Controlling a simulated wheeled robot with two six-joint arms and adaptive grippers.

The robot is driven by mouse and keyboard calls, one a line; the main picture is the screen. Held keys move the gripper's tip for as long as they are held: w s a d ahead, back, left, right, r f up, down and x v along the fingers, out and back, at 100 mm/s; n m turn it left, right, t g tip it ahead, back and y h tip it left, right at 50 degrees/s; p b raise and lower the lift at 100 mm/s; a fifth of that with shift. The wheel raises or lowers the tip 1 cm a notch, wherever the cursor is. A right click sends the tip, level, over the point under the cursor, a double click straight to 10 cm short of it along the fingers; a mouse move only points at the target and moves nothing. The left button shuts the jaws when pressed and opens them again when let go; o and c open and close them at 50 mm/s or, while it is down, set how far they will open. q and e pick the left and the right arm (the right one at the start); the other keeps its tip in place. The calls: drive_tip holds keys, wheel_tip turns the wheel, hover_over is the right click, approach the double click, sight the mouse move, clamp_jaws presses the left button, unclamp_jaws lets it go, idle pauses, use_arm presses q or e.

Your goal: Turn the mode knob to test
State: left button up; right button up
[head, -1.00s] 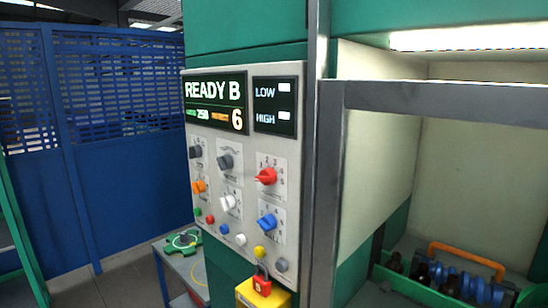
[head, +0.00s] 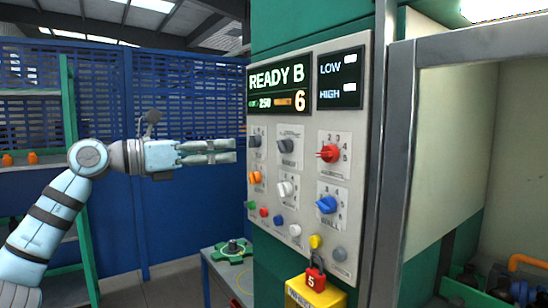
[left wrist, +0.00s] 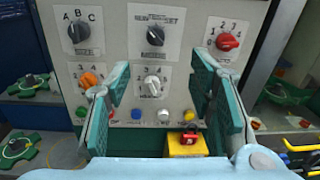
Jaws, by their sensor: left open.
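A dark knob (head: 254,141) marked A, B, C in the left wrist view is at top left. Beside it are another dark knob (head: 286,146) and a red knob (head: 328,153). Below are an orange knob (head: 255,177), a white knob (head: 285,189) and a blue knob (head: 327,205). My left gripper (head: 234,151) is open and empty, its fingers pointing at the panel. In the left wrist view the white knob (left wrist: 152,83) shows between its fingers (left wrist: 160,85).
Several coloured push buttons line the panel's lower part. A yellow box with a red padlock (head: 315,280) hangs below. A metal frame post (head: 398,150) stands right of the panel. A grey side table (head: 215,257) is below left.

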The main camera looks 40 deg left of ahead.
use_arm(q)
drive_tip(key=p, duration=0.6)
approach(279, 146)
drive_tip(key=w, duration=0.3)
drive_tip(key=p+x, duration=0.1)
drive_tip(key=x, duration=0.2)
drive_tip(key=p+x, duration=0.2)
drive_tip(key=shift+w+d+r, duration=0.15)
drive_tip(key=shift+w+d, duration=0.1)
drive_tip(key=shift+d, duration=0.25)
drive_tip(key=shift+w+d+p, duration=0.3)
drive_tip(key=shift+w, duration=0.1)
drive_tip(key=shift+w+a+f, duration=0.1)
drive_tip(key=shift+f, duration=0.2)
drive_tip(key=c, duration=1)
drive_tip(key=shift+a, duration=0.1)
drive_tip(key=shift+c, duration=0.8)
